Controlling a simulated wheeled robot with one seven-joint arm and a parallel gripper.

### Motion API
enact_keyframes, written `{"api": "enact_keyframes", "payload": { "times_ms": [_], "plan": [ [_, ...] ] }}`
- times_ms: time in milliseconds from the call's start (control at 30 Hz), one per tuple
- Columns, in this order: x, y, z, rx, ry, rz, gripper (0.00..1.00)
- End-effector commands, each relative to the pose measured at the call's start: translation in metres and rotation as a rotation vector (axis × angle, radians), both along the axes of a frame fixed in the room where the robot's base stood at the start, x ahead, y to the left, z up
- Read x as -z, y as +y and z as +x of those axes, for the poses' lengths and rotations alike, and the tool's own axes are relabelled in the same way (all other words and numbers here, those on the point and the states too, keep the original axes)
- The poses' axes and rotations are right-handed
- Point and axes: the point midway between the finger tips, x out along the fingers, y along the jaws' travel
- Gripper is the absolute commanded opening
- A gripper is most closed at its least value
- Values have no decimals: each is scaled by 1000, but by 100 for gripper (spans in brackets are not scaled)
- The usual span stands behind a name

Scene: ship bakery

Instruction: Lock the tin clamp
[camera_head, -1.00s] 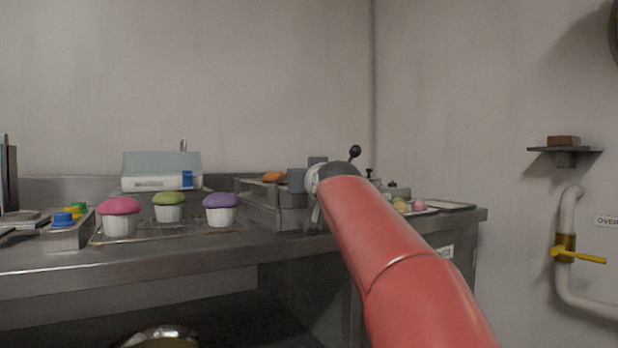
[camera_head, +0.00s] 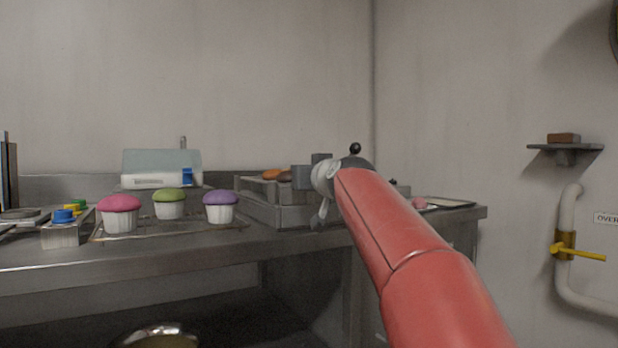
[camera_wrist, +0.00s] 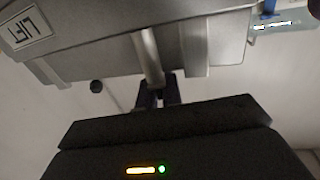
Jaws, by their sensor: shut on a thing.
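In the wrist view, my gripper (camera_wrist: 158,96) is shut on a pale round metal bar (camera_wrist: 148,55), which appears to be the tin clamp's lever. The bar runs up to a grey metal body (camera_wrist: 200,45) with a "LIFT" label (camera_wrist: 28,35) at the upper left. In the head view, my red arm reaches to the right part of the counter and hides the fingers and most of the clamp. A black ball knob (camera_head: 355,148) shows above the arm's end.
On the steel counter (camera_head: 150,258), pink, green and purple cupcakes (camera_head: 170,204) stand on a wire rack left of a grey crate (camera_head: 258,210) with brown bread (camera_head: 271,174). A tray (camera_head: 450,203) lies right of my arm. A yellow-handled valve (camera_head: 578,252) is on the right wall.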

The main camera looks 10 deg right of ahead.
Motion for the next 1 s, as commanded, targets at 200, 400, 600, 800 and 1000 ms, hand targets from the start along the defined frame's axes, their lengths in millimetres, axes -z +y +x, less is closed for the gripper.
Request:
{"api": "enact_keyframes", "payload": {
  "times_ms": [200, 400, 600, 800, 1000],
  "plan": [
    [6, -1, 1, -128, -7, 1, 0],
    [2, 2, -1, -202, -7, -1, 0],
    [1, 3, -1, -207, -6, -1, 0],
    [1, 3, -1, -207, -5, -1, 19],
    [0, 3, -1, -205, -6, -1, 28]
  ]
}}
